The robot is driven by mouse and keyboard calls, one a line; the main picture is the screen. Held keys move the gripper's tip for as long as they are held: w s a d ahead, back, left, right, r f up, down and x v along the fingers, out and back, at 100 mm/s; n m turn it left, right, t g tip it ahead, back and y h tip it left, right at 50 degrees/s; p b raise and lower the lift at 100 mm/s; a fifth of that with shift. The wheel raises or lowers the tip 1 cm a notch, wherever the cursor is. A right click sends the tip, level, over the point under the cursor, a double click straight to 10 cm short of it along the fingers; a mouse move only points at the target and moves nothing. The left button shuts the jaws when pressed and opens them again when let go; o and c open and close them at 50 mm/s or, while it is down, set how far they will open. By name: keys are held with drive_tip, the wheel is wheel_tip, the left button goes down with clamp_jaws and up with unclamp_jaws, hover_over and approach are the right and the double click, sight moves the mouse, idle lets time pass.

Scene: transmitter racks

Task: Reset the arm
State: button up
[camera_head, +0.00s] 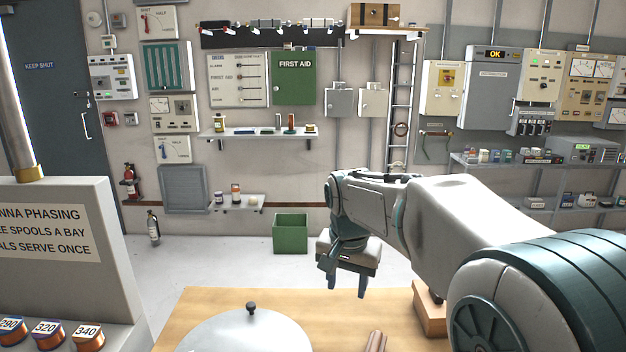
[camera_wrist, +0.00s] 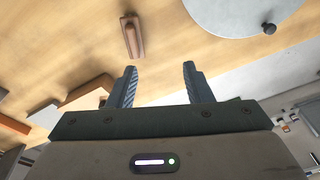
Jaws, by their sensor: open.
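My gripper (camera_head: 346,284) hangs at the end of my arm, above the far edge of the wooden table, with its fingers pointing down. In the wrist view its two fingers (camera_wrist: 160,82) stand apart with nothing between them. The wooden table (camera_head: 215,301) lies below. A copper-brown bar-like piece (camera_head: 375,342) lies on the table; it also shows in the wrist view (camera_wrist: 133,37), beyond the fingertips and apart from them.
A round grey lid with a dark knob (camera_head: 245,332) sits on the table. A wooden block (camera_head: 430,310) is partly behind my arm. Copper spools (camera_head: 46,334) line the grey panel (camera_head: 60,250) at left. A green bin (camera_head: 290,233) stands on open floor by the back wall.

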drive_tip(key=s+d+f+n, duration=0.2)
drive_tip(key=s+d+f, duration=0.1)
drive_tip(key=s, duration=0.7)
drive_tip(key=s+d+f+n, duration=0.2)
drive_tip(key=s+d, duration=0.3)
drive_tip(key=s, duration=0.5)
drive_tip(key=shift+s+d+f+t+p, duration=0.25)
drive_tip(key=shift+f+t+p, duration=0.15)
drive_tip(key=shift+f, duration=0.15)
idle(0.4)
